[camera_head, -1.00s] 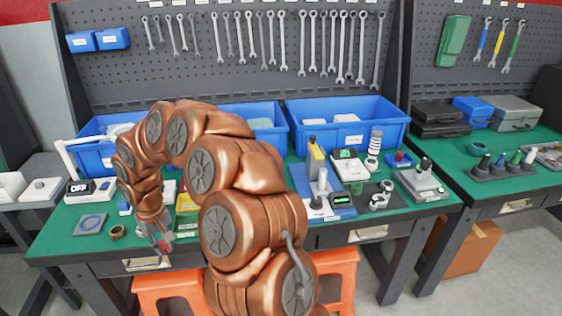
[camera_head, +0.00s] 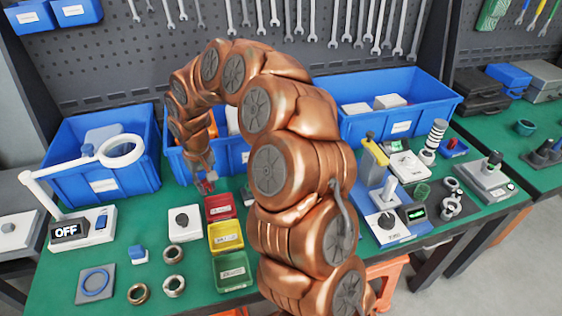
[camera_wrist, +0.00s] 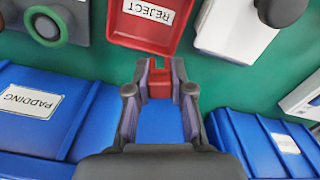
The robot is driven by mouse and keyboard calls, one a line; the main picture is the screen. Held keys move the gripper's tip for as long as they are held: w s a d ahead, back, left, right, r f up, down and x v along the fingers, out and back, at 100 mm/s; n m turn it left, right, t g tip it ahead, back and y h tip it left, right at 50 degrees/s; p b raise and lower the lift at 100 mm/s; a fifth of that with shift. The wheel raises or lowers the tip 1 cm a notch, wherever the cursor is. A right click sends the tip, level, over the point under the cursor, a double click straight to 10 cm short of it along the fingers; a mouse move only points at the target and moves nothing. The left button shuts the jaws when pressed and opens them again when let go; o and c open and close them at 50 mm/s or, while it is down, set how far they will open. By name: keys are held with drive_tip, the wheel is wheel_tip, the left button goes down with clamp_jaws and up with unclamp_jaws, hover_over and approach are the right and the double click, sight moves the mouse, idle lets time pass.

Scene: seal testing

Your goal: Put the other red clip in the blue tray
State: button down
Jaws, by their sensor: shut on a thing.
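My gripper (camera_head: 205,187) hangs over the table in front of the middle blue bin (camera_head: 232,150). In the wrist view its fingers (camera_wrist: 160,80) are shut on a small red clip (camera_wrist: 160,86), which shows between the fingertips. The clip also shows as a small red spot in the head view (camera_head: 211,177). A small blue tray (camera_head: 455,155) stands far to the right, with something red in it, too small to make out. Large blue bins also stand along the back.
Red (camera_head: 219,206), yellow (camera_head: 225,237) and green (camera_head: 233,271) trays stand in front of my gripper. A ring lamp (camera_head: 121,152) stands to the left. A blue press-like device (camera_head: 385,228) and a striped tower (camera_head: 434,140) stand to the right.

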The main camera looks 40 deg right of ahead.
drive_tip(key=d+b, duration=0.1)
drive_tip(key=d, duration=0.2)
drive_tip(key=s+d+r+m+b, duration=0.1)
drive_tip(key=d, duration=0.3)
drive_tip(key=s+d+m, duration=0.1)
drive_tip(key=d, duration=0.3)
drive_tip(key=shift+s+r+b, duration=0.2)
drive_tip(key=shift+r+b, duration=0.2)
drive_tip(key=s+d+r+m+b, duration=0.2)
drive_tip(key=s+d+m+b, duration=0.1)
drive_tip(key=s+d, duration=0.7)
drive_tip(key=s+d+r+m+b, duration=0.2)
drive_tip(key=s+d+b, duration=0.2)
drive_tip(key=s+d, duration=0.65)
drive_tip(key=shift+m, duration=0.7)
drive_tip(key=s+f, duration=0.2)
drive_tip(key=s+d+f+b, duration=0.1)
drive_tip(key=s+f, duration=0.2)
drive_tip(key=shift+f, duration=0.25)
drive_tip(key=w, duration=0.5)
drive_tip(key=w+f+p, duration=0.1)
drive_tip(key=w, duration=0.4)
drive_tip(key=w+p, duration=0.1)
drive_tip(key=w, duration=0.4)
drive_tip(key=shift+w+d+f, duration=0.15)
drive_tip(key=shift+w+f, duration=0.15)
drive_tip(key=shift+w, duration=0.1)
drive_tip(key=shift+f+p, duration=0.55)
drive_tip(key=shift+f, duration=1.25)
